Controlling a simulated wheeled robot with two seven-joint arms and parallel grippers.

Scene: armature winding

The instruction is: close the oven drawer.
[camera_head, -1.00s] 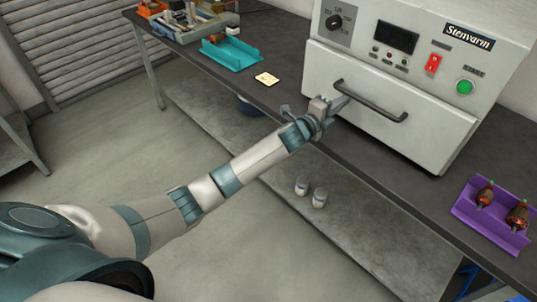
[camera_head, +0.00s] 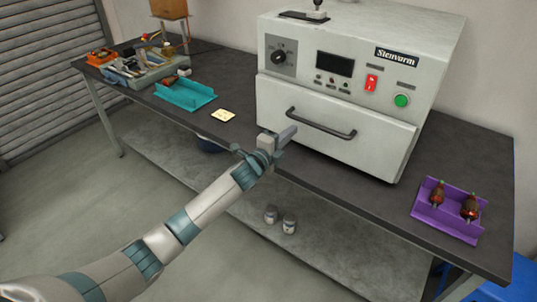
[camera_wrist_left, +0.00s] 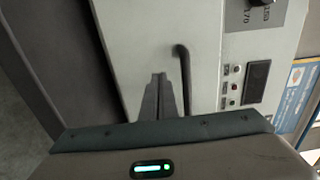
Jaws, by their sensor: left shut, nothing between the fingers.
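The oven (camera_head: 345,70) is a pale grey box on the dark bench. Its drawer (camera_head: 300,140) is the lower front panel, with a dark bar handle (camera_head: 322,125). The drawer front looks nearly level with the panel above; I cannot tell whether a small gap remains. My left gripper (camera_head: 288,134) is shut and empty, just below and in front of the handle's left end. In the left wrist view the shut fingers (camera_wrist_left: 157,98) point at the drawer front (camera_wrist_left: 135,50), beside the handle (camera_wrist_left: 184,75). Contact with the drawer cannot be told. My right gripper is not in view.
A purple tray (camera_head: 447,226) with two armatures stands right of the oven. A teal tray (camera_head: 186,98) and a pale yellow card (camera_head: 222,116) lie left of it. A winding fixture (camera_head: 140,65) stands farther left. Two small jars sit on the lower shelf.

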